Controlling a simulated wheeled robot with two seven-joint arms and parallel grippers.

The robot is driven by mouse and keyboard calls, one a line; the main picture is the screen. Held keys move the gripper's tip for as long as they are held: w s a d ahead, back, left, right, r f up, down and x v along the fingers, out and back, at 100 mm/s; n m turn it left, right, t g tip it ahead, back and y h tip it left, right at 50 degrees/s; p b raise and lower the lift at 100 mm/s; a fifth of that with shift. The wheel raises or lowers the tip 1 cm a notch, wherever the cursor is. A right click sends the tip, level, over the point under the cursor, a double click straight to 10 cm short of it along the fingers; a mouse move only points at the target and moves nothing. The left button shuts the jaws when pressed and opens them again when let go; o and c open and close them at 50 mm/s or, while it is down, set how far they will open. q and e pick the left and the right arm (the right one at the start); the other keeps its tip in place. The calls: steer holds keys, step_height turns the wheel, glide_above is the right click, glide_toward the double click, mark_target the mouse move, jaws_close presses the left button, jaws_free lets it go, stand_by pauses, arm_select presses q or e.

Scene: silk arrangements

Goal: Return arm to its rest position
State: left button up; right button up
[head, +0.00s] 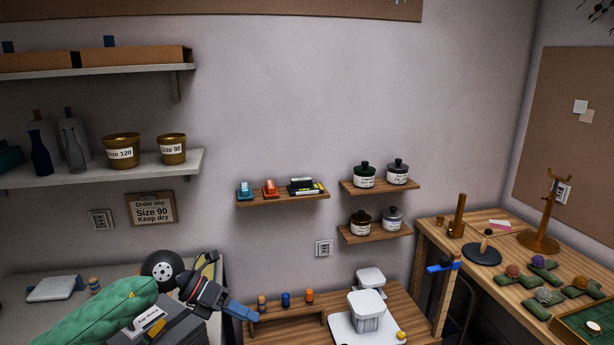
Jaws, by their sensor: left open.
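My left arm, in a green padded sleeve, comes in from the lower left in the head view. It ends in a dark round wrist joint and my left gripper (238,307), which has blue-grey fingers. The gripper is open, and I see nothing held in it. It appears in front of the gap between the left bench and the wooden table, near the table's left edge. My right arm and right gripper are out of view.
The grey left bench (40,315) has items near my arm. The wooden table (400,300) bears a small rack (290,322) with coloured pegs and a white scale-like device (366,312). The right workbench (500,250) holds stands and small cushions. Wall shelves (285,199) stand behind.

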arm_select(q)
steer(key=s+d+r+n+t+h, duration=0.3)
steer(key=d+r+n+t+h, duration=0.35)
steer(key=d+h, duration=0.2)
steer(key=a+f+n+t+y, duration=0.65)
steer(key=n+y, duration=0.25)
steer(key=n, duration=0.5)
steer(key=a+f+n+t+y, duration=0.6)
steer(key=n+y, duration=0.3)
steer(key=n, duration=0.6)
steer(key=s+a+f+n+g+y, duration=0.1)
steer(key=s+f+n+g, duration=0.2)
steer(key=s+f+g, duration=0.85)
steer(key=s+a+f+n+g, duration=0.3)
steer(key=s+f, duration=0.6)
steer(key=s, duration=0.7)
steer(key=s+d+f+g, duration=0.1)
steer(key=d+f, duration=0.2)
steer(key=f, duration=1.2)
steer(key=s+d+f+g, duration=0.1)
steer(key=d+f+g, duration=0.1)
steer(key=f, duration=1.3)
steer(key=shift+s+d, duration=0.15)
steer(key=shift+d, duration=0.45)
steer(key=shift+h, duration=0.25)
